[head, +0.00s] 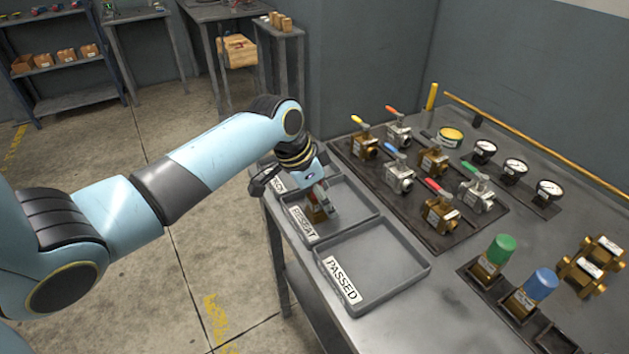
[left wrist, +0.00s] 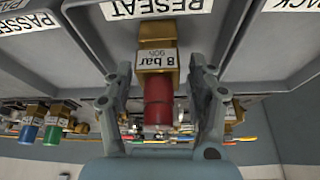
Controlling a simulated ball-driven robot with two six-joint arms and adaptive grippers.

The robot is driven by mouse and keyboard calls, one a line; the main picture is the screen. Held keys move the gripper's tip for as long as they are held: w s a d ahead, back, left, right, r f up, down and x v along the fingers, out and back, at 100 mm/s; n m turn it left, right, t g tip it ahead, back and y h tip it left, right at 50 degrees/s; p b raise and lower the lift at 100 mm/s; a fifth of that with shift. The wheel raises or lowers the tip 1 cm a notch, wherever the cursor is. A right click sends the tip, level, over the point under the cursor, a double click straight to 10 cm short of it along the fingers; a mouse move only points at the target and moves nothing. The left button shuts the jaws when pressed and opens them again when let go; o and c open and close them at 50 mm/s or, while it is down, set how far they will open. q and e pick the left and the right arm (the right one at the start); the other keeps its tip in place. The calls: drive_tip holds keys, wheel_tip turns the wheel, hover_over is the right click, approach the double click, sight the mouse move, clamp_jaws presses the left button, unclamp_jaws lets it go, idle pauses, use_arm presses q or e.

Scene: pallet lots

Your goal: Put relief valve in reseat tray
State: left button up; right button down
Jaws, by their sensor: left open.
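The relief valve (head: 318,214) has a brass body and a red cap, and it is in the reseat tray (head: 350,225), close to the tray's RESEAT label. In the left wrist view the valve (left wrist: 158,85) shows its "8 bar" label. My left gripper (head: 312,196) is over the tray at the valve. Its two fingers (left wrist: 161,95) are open, one on each side of the valve, with gaps showing between them and it. The gripper hides part of the valve in the head view. My right gripper is not in view.
The empty passed tray (head: 415,262) lies nearer, beside the reseat tray; another tray is partly hidden behind my wrist. A dark mat (head: 468,235) with several lever valves lies to the right. Green-capped (head: 494,256) and blue-capped (head: 532,289) valves stand in a rack at front right.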

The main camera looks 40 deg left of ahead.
use_arm(q)
drive_tip(key=v, duration=1.1)
drive_tip(key=shift+s, duration=0.1)
drive_tip(key=s+d+r+n+y, duration=0.1)
drive_tip(key=s+d+n, duration=0.15)
drive_tip(key=s, duration=0.75)
drive_tip(key=s+d+n+y, duration=0.2)
drive_tip(key=s+d, duration=0.1)
drive_tip(key=s, duration=0.7)
drive_tip(key=s+a+f+g+b, duration=0.15)
drive_tip(key=f+b, duration=0.25)
drive_tip(key=f, duration=1.4)
drive_tip(key=s+a+f+b, duration=0.15)
drive_tip(key=f+b, duration=0.25)
drive_tip(key=f, duration=1.4)
drive_tip(key=s+f+n+g+b, duration=0.1)
drive_tip(key=s+f+b, duration=0.5)
drive_tip(key=s+f, duration=1.2)
wheel_tip(320, 180, down, 3)
drive_tip(key=shift+a+f, duration=0.1)
drive_tip(key=shift+a, duration=0.15)
